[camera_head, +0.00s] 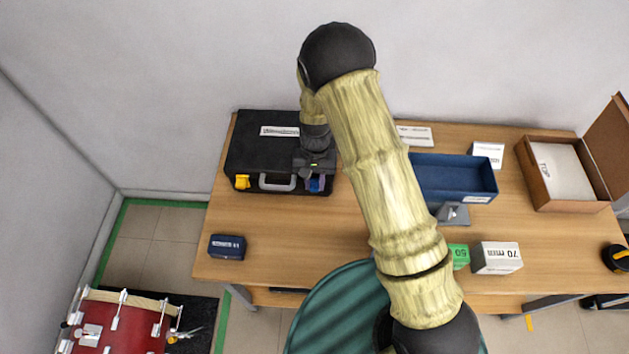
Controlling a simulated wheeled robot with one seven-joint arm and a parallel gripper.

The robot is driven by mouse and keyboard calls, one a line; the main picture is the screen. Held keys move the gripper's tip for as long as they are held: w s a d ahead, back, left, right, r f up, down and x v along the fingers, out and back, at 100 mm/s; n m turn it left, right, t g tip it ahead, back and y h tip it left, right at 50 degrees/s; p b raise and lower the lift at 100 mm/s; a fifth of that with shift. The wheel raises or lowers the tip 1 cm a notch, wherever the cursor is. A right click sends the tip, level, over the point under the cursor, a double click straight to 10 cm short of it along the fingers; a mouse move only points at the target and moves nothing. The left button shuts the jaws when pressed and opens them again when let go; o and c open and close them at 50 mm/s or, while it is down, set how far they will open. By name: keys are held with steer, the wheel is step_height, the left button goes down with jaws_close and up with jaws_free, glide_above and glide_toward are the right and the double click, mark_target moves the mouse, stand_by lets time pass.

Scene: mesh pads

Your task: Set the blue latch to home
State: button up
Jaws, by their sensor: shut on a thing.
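A black case (262,152) lies closed at the back left of the wooden table. On its front are a yellow latch (242,181) at the left, a grey handle (278,183) in the middle and the blue latch (316,185) at the right. My gripper (314,177) reaches down over the case's front right edge and is shut on the blue latch. The gripper hides part of the latch, so its exact setting cannot be told.
My arm crosses the middle of the view and hides part of the table. A blue bin (458,177), an open brown box (552,200), a white box (497,258) and a green box (459,256) stand to the right. A dark blue pouch (227,246) lies front left; the wood around it is clear.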

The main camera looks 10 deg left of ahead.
steer(key=o, duration=1)
steer(key=b+v, duration=0.3)
steer(key=v, duration=1.4)
steer(key=shift+r, duration=0.25)
steer(key=shift+d, duration=0.1)
steer(key=s+d+t, duration=0.1)
steer(key=s+d, duration=0.3)
steer(key=d, duration=0.3)
steer(key=s+d+r+t, duration=0.1)
steer(key=s+d+t, duration=0.1)
steer(key=s+d, duration=0.3)
steer(key=s+d+r+t, duration=0.1)
steer(key=s+d+t, duration=0.1)
steer(key=s+d, duration=0.3)
steer(key=shift+d+r+m, duration=0.2)
steer(key=shift+d+m, duration=0.1)
steer(key=shift+d, duration=1.75)
